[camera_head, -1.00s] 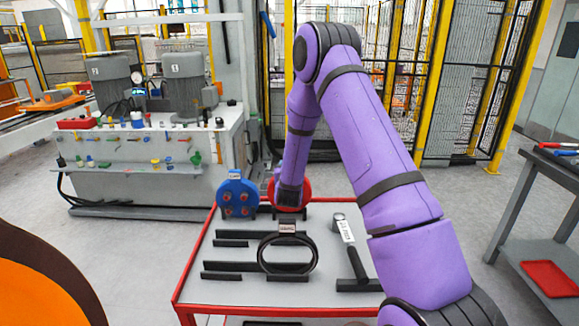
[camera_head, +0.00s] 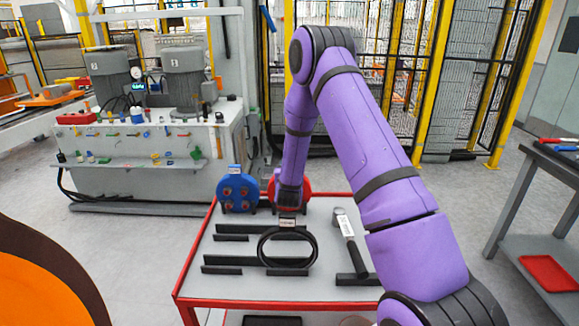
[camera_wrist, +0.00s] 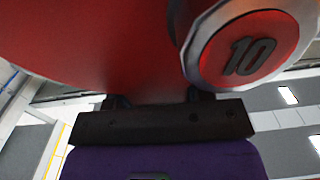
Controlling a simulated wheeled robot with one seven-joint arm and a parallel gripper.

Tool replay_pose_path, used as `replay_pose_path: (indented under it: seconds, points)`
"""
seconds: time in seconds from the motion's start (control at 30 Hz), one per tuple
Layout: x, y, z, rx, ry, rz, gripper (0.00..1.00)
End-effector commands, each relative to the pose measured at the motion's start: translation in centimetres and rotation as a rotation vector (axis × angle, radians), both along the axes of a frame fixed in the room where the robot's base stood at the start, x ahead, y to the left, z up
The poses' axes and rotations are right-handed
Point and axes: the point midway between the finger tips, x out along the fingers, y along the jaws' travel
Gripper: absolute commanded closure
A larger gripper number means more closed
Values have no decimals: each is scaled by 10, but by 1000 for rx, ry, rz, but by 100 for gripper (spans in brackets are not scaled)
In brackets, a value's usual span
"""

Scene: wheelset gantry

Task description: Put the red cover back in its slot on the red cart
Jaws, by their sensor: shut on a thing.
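The red cover (camera_head: 305,188) is a round disc at the back edge of the red cart (camera_head: 190,301), mostly behind my wrist in the head view. In the wrist view the red cover (camera_wrist: 100,50) fills the top, with a round red boss marked 10 on its right. My gripper (camera_wrist: 158,98) is shut on the red cover; its fingertips are largely hidden against it. In the head view my gripper (camera_head: 289,203) is at the cart's back edge, right of the blue cover (camera_head: 238,192). I cannot tell whether the red cover sits in its slot.
On the cart top are a black ring (camera_head: 262,250), a hammer-like tool (camera_head: 349,240) and several dark holder bars (camera_head: 222,270). A grey machine (camera_head: 140,180) stands behind at left. A grey table (camera_head: 560,160) with a red tray (camera_head: 551,276) stands at right.

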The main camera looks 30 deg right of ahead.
Motion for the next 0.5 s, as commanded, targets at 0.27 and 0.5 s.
replay_pose_path:
  seconds: [0.27, 0.5]
  points:
    - [0, 0, -6, -1, 1, 0, 80]
    - [0, 0, -8, -1, -1, 0, 26]
